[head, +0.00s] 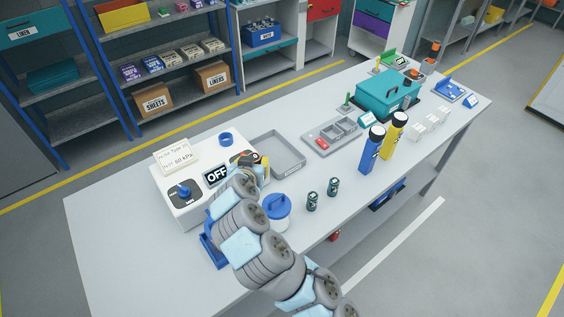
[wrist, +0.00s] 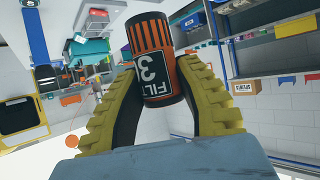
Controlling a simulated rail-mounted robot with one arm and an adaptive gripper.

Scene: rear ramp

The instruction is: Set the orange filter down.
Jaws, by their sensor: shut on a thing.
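The orange filter (wrist: 152,42) is a cylinder with black and orange stripes and a black label showing "FILT" and a 3. In the wrist view my gripper (wrist: 158,78) is shut on it, with a ribbed yellow finger on each side. In the head view my gripper (head: 253,164) is over the white box with the OFF sign, close to the grey tray. The filter is mostly hidden there by my arm. I cannot tell its gap to the surface below.
On the grey table (head: 110,240) stand the white box (head: 178,212), an empty-looking grey tray (head: 283,158), a blue-lidded container (head: 277,211), two small dark cans (head: 332,187), blue and yellow bottles (head: 372,150) and a teal case (head: 383,100). The table's left front is clear.

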